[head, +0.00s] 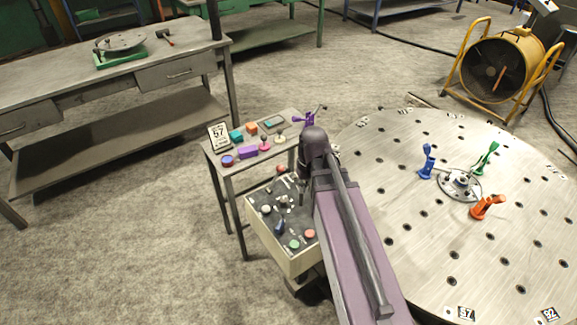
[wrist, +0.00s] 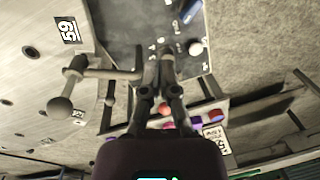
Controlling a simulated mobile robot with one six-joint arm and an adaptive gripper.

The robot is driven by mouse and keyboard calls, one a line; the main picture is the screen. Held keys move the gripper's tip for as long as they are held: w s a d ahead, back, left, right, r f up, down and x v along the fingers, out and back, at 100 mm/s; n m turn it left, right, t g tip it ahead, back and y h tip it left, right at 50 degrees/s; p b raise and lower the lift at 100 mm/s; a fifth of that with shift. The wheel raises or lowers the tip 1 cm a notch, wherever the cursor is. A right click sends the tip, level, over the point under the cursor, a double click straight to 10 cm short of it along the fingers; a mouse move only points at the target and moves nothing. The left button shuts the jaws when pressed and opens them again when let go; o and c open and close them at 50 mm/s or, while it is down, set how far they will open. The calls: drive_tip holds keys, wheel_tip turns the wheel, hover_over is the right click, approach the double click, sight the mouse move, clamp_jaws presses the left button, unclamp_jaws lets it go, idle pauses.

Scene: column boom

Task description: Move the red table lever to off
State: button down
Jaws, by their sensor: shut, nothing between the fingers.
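In the head view, my gripper (head: 302,198) points down over the control box (head: 290,262) beside the round table; its fingers are small there. In the wrist view, my gripper (wrist: 163,58) is shut and empty, with its fingertips in front of the dark panel. A red knob (head: 281,169) shows at the far end of the box, and a red ball (wrist: 165,108) shows behind the fingers in the wrist view. An orange-red lever (head: 487,207) stands on the round table. I cannot tell which is the red table lever, and no off mark is readable.
The round metal table (head: 420,260) also bears a blue lever (head: 427,162) and a green lever (head: 488,157). A small table (head: 228,172) with coloured blocks stands behind the box. A grey ball-ended handle (wrist: 60,107) is close on the left in the wrist view.

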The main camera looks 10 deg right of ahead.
drive_tip(key=w+d+f+n+y+b, duration=0.1)
drive_tip(key=w+d+n+y+b, duration=0.1)
drive_tip(key=w, duration=0.5)
drive_tip(key=w+d+f+n+y+b, duration=0.1)
drive_tip(key=w+d, duration=0.3)
drive_tip(key=w, duration=0.4)
drive_tip(key=w+d+f+n+t+y+b, duration=0.1)
drive_tip(key=w+d+n+y+b, duration=0.2)
drive_tip(key=w, duration=0.5)
drive_tip(key=shift+d+f+n+y+b, duration=0.25)
drive_tip(key=shift+n+y+b, duration=0.15)
drive_tip(key=shift+n+b, duration=0.15)
drive_tip(key=shift+a+f, duration=0.15)
drive_tip(key=b+x, duration=0.7)
drive_tip(key=x, duration=0.2)
drive_tip(key=shift+a+f+b, duration=0.15)
drive_tip(key=shift+f+b, duration=0.2)
drive_tip(key=shift+b, duration=0.05)
drive_tip(key=shift+s+a+r+p, duration=0.25)
drive_tip(key=shift+s+a, duration=0.3)
drive_tip(key=shift+a, duration=0.3)
drive_tip(key=shift+s+a+r+p, duration=0.3)
drive_tip(key=shift+s+a, duration=0.25)
drive_tip(key=shift+a, duration=0.25)
